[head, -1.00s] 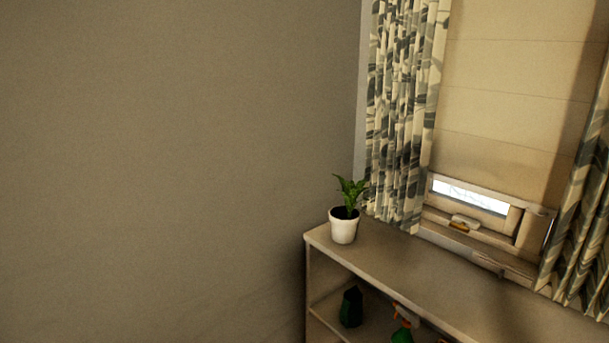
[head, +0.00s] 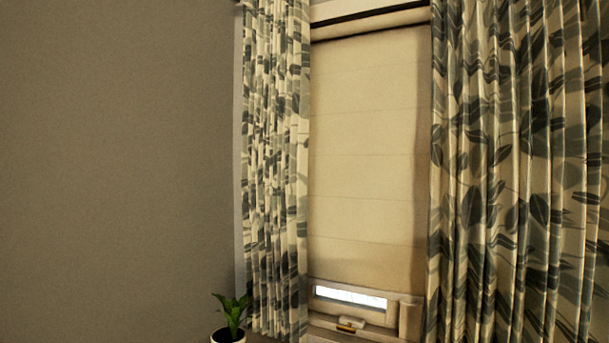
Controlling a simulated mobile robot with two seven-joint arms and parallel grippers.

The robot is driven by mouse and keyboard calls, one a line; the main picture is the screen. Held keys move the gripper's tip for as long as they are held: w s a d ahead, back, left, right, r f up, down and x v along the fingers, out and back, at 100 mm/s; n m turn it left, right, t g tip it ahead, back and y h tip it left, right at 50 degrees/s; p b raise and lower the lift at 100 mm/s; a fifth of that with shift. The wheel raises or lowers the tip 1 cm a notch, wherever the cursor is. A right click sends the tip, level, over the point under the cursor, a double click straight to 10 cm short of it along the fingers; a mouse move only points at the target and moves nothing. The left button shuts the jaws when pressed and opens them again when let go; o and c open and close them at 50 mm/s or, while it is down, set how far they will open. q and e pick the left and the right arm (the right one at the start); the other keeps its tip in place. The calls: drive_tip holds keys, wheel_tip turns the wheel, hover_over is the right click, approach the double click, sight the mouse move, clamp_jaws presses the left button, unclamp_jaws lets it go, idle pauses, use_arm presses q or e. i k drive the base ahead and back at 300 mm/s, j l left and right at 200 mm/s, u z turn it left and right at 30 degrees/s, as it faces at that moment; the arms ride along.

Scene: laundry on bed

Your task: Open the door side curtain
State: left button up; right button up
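In the head view, two leaf-patterned curtains hang at the window, one on each side of a beige blind (head: 365,150). The left curtain (head: 275,160) is gathered into a narrow bundle beside the grey wall. The right curtain (head: 515,170) is wider and spreads to the picture's right edge. Which one is on the door side cannot be told, as no door shows. The blind is lowered almost fully, with a bright strip of window (head: 350,297) below it. Neither of my grippers is in view.
A potted plant (head: 230,315) stands at the bottom left, close to the left curtain's lower end. A small object with a yellow part (head: 350,323) lies on the window ledge. The plain grey wall (head: 115,170) fills the left side.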

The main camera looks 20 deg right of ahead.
sight(444, 18)
drive_tip(key=i+j+z, duration=0.15)
drive_tip(key=i+j, duration=0.2)
drive_tip(key=i, duration=0.2)
drive_tip(key=i+j+z, duration=0.1)
drive_tip(key=i+j, duration=0.25)
drive_tip(key=i, duration=0.2)
drive_tip(key=z, duration=1.5)
